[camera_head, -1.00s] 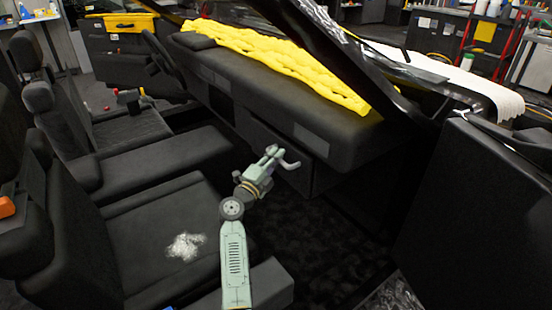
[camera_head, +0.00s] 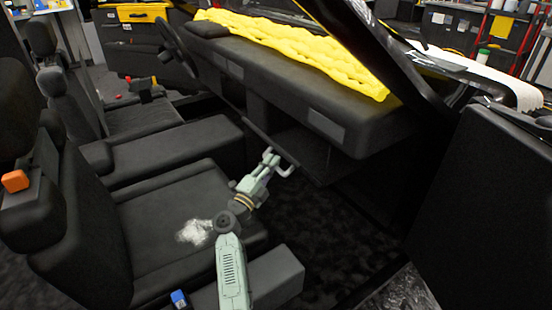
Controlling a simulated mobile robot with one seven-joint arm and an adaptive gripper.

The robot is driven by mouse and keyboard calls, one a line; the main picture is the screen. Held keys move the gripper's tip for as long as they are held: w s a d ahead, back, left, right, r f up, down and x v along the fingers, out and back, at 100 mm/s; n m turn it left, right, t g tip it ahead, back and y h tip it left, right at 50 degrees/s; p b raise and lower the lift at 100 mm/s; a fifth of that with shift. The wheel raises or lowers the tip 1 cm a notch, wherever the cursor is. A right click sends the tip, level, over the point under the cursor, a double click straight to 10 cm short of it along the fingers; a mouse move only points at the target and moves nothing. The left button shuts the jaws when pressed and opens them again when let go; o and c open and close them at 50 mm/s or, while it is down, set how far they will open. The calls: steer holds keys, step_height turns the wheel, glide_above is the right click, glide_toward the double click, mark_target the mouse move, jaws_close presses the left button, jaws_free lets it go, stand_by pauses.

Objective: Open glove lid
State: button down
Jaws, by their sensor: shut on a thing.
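The dark glove lid (camera_head: 258,134) sits below the dashboard (camera_head: 352,128) on the passenger side. It is tilted out and down, and a dark gap shows between its top edge and the dash. My gripper (camera_head: 281,167) is at the lid's outer edge. Its jaws are shut on the lid, but the exact contact is small and dark. The lid's outer face is mostly hidden by its angle and my arm.
The passenger seat (camera_head: 160,215) with a white patch of debris (camera_head: 195,231) lies left of my arm. A yellow cover (camera_head: 290,52) lies on the dash. The open door (camera_head: 475,210) stands at the right. The dark footwell floor (camera_head: 330,235) is clear.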

steer(key=shift+s+a+f, duration=0.1)
steer(key=shift+f, duration=0.4)
steer(key=shift+s+a+f, duration=0.1)
steer(key=shift+f, duration=0.4)
steer(key=c, duration=1.6)
jaws_free()
steer(key=shift+a, duration=0.1)
steer(key=v, duration=0.7)
steer(key=shift+s+a, duration=0.1)
steer(key=shift+s, duration=0.05)
